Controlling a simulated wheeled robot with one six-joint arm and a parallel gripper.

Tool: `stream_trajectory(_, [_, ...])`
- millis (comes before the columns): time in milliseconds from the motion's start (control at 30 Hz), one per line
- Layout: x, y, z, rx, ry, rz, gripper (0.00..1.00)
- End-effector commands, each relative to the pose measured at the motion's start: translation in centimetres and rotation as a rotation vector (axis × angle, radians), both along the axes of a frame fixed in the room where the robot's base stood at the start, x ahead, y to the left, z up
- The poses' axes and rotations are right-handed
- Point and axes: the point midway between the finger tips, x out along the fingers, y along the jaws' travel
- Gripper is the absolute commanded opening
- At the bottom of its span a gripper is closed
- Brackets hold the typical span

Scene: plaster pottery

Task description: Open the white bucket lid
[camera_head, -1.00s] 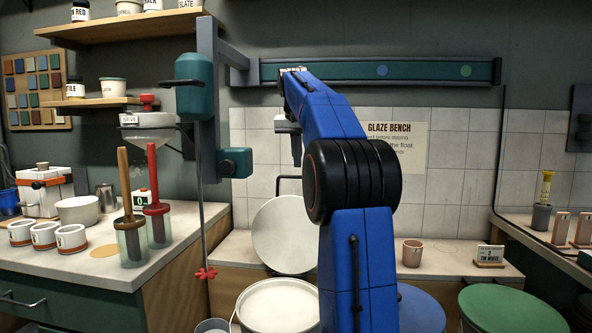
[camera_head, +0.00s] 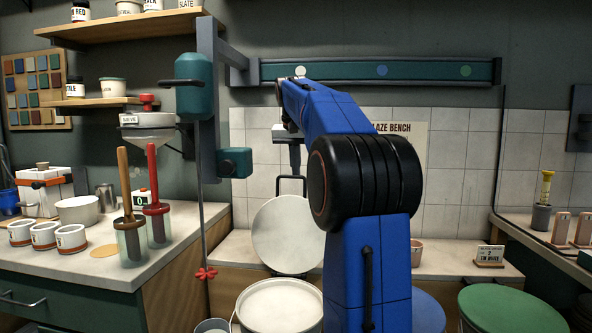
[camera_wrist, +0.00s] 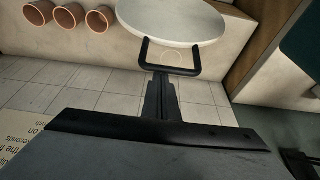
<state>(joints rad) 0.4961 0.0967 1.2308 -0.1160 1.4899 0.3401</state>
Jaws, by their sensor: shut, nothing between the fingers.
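The white lid (camera_head: 287,235) stands nearly upright behind the white bucket (camera_head: 280,305), with its black handle (camera_head: 304,186) at the top. The bucket's round top faces up below it, and a pale surface shows inside its rim. My gripper (camera_head: 295,171) is shut and empty, pointing down right at the handle. In the wrist view, my gripper (camera_wrist: 161,76) reaches into the handle (camera_wrist: 197,62) outline, with the lid (camera_wrist: 175,18) beyond it. I cannot tell whether the fingers touch the handle.
A green-lidded bucket (camera_head: 510,308) stands at right, and a blue one (camera_head: 428,312) is partly behind my arm. A tiled wall (camera_head: 255,165) is close behind the lid. Several terracotta cups (camera_wrist: 68,18) show in the wrist view.

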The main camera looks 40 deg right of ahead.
Motion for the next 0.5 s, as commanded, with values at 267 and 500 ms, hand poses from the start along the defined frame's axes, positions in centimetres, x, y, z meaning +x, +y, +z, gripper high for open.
stream_trajectory(267, [-2.4, 2.6, 0.6, 0.0, 0.0, 0.001, 0.0])
stream_trajectory(500, [-4.2, 4.8, 0.7, 0.001, 0.001, 0.001, 0.0])
